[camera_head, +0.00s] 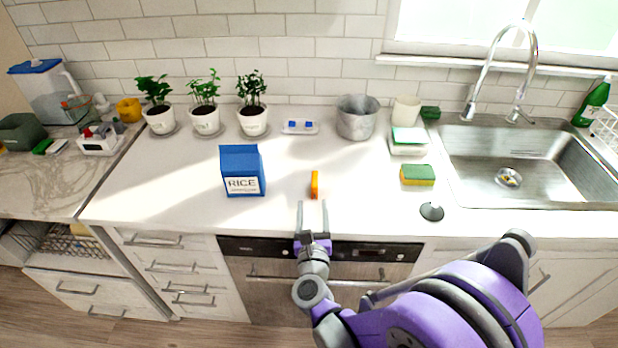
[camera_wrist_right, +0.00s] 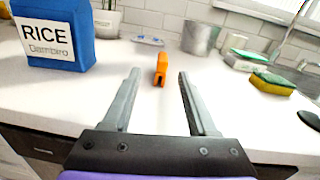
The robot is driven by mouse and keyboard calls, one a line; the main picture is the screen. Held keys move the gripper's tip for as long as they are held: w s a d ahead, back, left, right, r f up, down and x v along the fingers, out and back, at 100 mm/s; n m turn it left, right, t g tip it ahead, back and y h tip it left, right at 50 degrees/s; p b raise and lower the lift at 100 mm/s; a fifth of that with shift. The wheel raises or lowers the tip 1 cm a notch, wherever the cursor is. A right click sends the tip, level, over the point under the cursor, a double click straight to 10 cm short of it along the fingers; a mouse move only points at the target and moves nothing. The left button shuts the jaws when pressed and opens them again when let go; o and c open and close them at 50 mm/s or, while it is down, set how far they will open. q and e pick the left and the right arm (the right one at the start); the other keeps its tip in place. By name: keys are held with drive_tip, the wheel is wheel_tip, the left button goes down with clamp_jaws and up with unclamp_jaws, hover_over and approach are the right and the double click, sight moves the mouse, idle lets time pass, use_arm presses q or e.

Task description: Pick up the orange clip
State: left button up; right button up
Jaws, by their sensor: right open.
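The orange clip (camera_head: 314,184) lies on the white counter, between the blue rice box and the sponge. In the right wrist view the clip (camera_wrist_right: 161,69) shows ahead of the fingertips, between them in the picture. My right gripper (camera_head: 312,204) is at the counter's front edge, just in front of the clip. In the wrist view its two fingers (camera_wrist_right: 158,76) are spread apart with nothing between them, and the clip looks beyond their reach. My left gripper is not in view.
The blue rice box (camera_head: 242,171) stands left of the clip. A green and yellow sponge (camera_head: 417,175) and a dark round stopper (camera_head: 431,211) lie to the right, before the sink (camera_head: 522,150). A metal pot (camera_head: 357,117) and potted plants (camera_head: 205,118) stand behind. The counter around the clip is clear.

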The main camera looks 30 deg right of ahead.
drive_tip(key=shift+w+d+f+m+h, duration=0.15)
drive_tip(key=shift+d+f+m+h, duration=0.2)
drive_tip(key=shift+d+m, duration=0.25)
approach(315, 171)
drive_tip(key=shift+p+x, duration=0.3)
drive_tip(key=shift+x, duration=0.65)
drive_tip(key=x, duration=0.3)
drive_tip(key=p+x, duration=0.1)
drive_tip(key=x, duration=0.1)
drive_tip(key=shift+w+f, duration=0.2)
drive_tip(key=shift+f, duration=0.05)
drive_tip(key=shift+s, duration=0.1)
drive_tip(key=shift+c, duration=1)
clamp_jaws()
